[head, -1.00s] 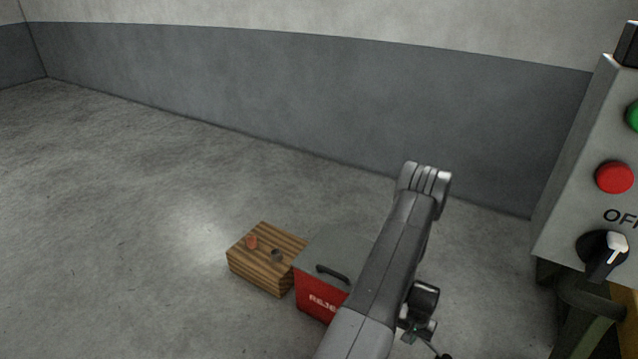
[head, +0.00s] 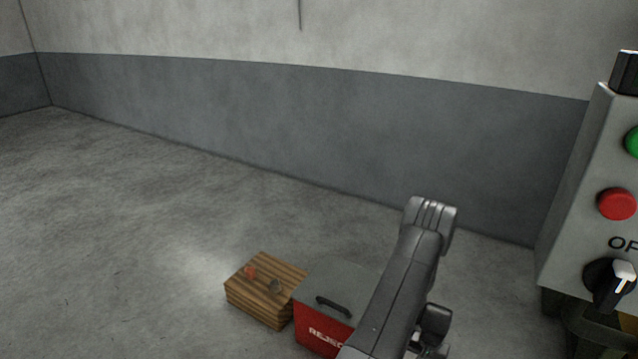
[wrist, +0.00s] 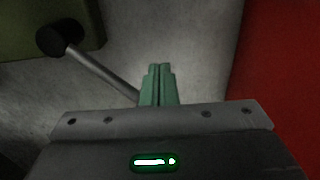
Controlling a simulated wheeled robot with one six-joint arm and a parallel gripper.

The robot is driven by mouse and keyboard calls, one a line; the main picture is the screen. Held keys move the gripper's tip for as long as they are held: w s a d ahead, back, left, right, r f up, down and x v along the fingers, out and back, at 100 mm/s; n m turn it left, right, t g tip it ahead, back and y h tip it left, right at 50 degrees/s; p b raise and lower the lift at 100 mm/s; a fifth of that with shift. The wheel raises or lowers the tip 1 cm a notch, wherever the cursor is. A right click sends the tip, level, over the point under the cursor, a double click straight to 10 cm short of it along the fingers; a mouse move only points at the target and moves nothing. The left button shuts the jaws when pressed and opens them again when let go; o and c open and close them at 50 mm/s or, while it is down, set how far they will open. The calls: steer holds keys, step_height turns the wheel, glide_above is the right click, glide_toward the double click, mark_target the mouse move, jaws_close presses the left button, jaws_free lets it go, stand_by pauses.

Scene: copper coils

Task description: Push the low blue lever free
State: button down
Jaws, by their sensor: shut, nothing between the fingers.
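In the wrist view my gripper (wrist: 160,70) is shut and empty, its two green fingers together and pointing at the grey floor. A lever (wrist: 100,68) with a grey rod and a black knob (wrist: 60,38) slants from the upper left down toward the fingers. Its lower end is hidden behind the gripper, and I cannot tell whether the two touch. No blue shows on it. In the head view the fingers are hardly visible at the bottom edge, and no blue lever shows.
A red reject box (head: 318,332) with a grey lid stands left of my arm, beside a wooden block (head: 255,300) bearing small coils. A grey control panel (head: 575,200) stands at the right. An olive-green surface (wrist: 30,35) lies behind the knob. Floor further left is clear.

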step_height(320, 180, up, 10)
steer(key=s+a+p, duration=0.1)
steer(key=p, duration=0.4)
steer(key=shift+s+a, duration=0.15)
steer(key=shift+a, duration=0.05)
stand_by(0.4)
step_height(320, 180, down, 10)
steer(key=b, duration=0.5)
stand_by(0.4)
